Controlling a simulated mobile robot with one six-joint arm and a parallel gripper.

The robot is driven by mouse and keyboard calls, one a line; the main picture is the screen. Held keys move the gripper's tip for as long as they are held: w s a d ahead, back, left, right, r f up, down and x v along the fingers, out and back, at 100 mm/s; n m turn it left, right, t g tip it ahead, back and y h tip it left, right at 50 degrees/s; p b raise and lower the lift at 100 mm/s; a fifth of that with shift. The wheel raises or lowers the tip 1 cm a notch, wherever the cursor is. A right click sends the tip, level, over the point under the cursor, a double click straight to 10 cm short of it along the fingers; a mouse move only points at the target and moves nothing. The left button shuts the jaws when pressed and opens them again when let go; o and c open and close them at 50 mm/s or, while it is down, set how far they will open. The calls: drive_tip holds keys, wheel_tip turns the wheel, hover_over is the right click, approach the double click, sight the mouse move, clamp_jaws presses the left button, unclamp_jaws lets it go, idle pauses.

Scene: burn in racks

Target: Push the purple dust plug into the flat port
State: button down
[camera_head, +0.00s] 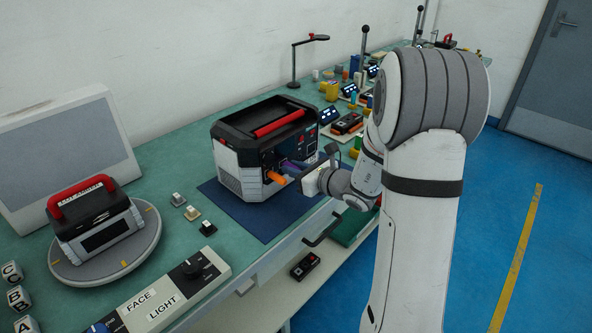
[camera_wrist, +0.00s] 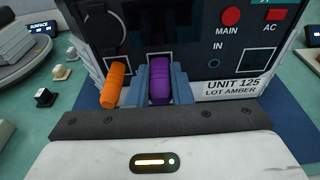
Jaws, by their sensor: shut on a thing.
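The purple dust plug (camera_wrist: 160,84) is held between the blue-grey fingers of my gripper (camera_wrist: 161,88), right in front of the unit's dark front panel. It also shows in the head view (camera_head: 292,166), partly hidden by my gripper (camera_head: 300,168). The unit (camera_head: 262,148) is a white and black box with a red handle on top, labelled UNIT 125, LOT AMBER. The plug's far end meets or nearly meets the panel; I cannot tell how deep it sits. The flat port behind it is hidden. A white-outlined square (camera_wrist: 254,60) lies right of the plug on the panel.
An orange plug (camera_wrist: 116,84) sticks out of the panel close to the left finger. The unit stands on a blue mat (camera_head: 250,215). A second unit with a red handle (camera_head: 95,220) sits on a round turntable at the left. Small switches (camera_head: 192,212) stand between them.

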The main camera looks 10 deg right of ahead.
drive_tip(key=shift+w, duration=0.1)
drive_tip(key=c, duration=1.2)
unclamp_jaws()
drive_tip(key=shift+c, duration=0.2)
drive_tip(key=v, duration=0.8)
drive_tip(key=s+a+r+n+g+p, duration=0.45)
drive_tip(key=s+a+n+g, duration=0.65)
drive_tip(key=s+n, duration=0.45)
drive_tip(key=s+d+r+n+h+p, duration=0.3)
drive_tip(key=s+d+r+n+h, duration=0.3)
drive_tip(key=n, duration=0.7)
drive_tip(key=s+h, duration=0.2)
drive_tip(key=h, duration=0.1)
drive_tip(key=shift+d+t+p, duration=0.35)
drive_tip(key=shift+t, duration=0.05)
